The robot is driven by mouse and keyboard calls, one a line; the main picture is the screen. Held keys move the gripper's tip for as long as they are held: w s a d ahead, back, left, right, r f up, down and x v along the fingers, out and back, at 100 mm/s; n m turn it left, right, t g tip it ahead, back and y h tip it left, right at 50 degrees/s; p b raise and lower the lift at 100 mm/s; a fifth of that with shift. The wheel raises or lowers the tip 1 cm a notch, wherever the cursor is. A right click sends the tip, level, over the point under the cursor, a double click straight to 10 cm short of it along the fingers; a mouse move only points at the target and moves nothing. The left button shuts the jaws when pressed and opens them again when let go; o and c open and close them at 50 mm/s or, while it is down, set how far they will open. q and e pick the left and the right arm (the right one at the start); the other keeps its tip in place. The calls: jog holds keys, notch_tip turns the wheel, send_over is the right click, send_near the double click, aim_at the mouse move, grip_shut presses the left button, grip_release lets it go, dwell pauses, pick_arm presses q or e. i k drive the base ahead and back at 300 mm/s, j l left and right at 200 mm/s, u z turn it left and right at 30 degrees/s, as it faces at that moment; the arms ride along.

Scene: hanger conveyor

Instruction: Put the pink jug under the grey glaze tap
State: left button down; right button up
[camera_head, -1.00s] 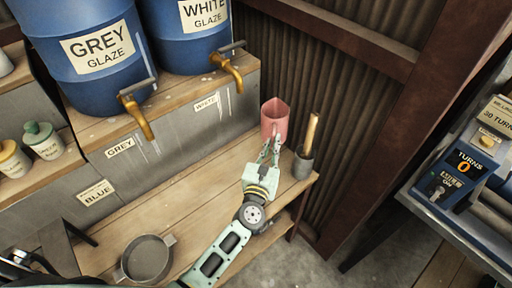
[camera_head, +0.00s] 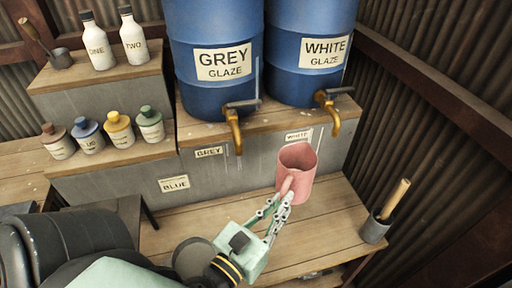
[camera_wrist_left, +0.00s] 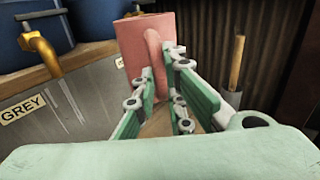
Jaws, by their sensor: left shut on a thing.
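The pink jug (camera_head: 298,172) is in my left gripper (camera_head: 284,200), which is shut on its handle. The jug is upright, to the right of the grey glaze tap (camera_head: 235,130) and below and left of the white glaze tap (camera_head: 329,112). In the left wrist view the jug (camera_wrist_left: 135,45) stands ahead of the fingers (camera_wrist_left: 158,85), its handle between them. The grey glaze barrel (camera_head: 215,95) stands on the ledge above the bench. My right gripper does not show.
The wooden bench (camera_head: 335,215) has free room below the taps. A grey pot with a wooden handle (camera_head: 376,228) stands at its right end. Small glaze bottles (camera_head: 120,130) line the left shelf.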

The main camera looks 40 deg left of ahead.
aim_at(244, 219)
jog(key=i+l+u, duration=0.2)
jog(key=l, duration=0.2)
jog(key=i+l+u, duration=0.2)
jog(key=l, duration=0.2)
jog(key=u, duration=0.8)
jog(key=k+j, duration=0.05)
